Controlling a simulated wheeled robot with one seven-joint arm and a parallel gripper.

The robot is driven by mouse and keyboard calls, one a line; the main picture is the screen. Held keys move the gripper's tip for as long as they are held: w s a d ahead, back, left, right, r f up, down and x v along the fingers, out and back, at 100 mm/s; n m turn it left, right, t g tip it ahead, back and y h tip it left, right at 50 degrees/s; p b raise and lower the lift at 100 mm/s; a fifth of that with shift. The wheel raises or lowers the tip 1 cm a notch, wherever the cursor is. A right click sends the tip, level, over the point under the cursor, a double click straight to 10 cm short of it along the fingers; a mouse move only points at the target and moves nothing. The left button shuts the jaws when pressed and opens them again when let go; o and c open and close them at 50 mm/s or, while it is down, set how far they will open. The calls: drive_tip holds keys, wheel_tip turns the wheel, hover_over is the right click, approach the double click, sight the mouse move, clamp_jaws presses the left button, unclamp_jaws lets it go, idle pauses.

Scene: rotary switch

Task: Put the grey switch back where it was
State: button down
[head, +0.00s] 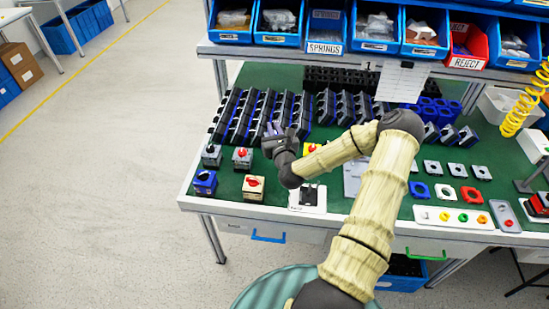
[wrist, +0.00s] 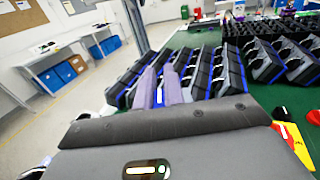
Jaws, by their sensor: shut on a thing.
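My gripper (head: 272,130) is over the left part of the green bench, in front of the rows of black and blue units. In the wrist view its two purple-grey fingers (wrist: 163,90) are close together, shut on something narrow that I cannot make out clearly. A grey switch with a dark knob (head: 211,157) stands at the bench's left side. A grey switch with a red knob (head: 242,160) stands to its right, left of my gripper. I cannot tell which grey switch the task means.
A blue box (head: 205,184) and a cream box with a red knob (head: 253,188) stand near the front edge. A white plate with a black part (head: 307,198) is right of them. Dense rows of black and blue units (head: 240,115) lie behind. Blue bins (head: 279,22) line the shelf above.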

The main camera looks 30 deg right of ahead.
wheel_tip(320, 180, down, 4)
drive_tip(key=shift+f, duration=0.25)
wheel_tip(320, 180, down, 4)
drive_tip(key=shift+r+p, duration=0.15)
drive_tip(key=shift+p, duration=0.25)
drive_tip(key=shift+f+b, duration=0.35)
drive_tip(key=shift+b, duration=0.05)
drive_tip(key=shift+f+b, duration=0.3)
drive_tip(key=c, duration=1.5)
unclamp_jaws()
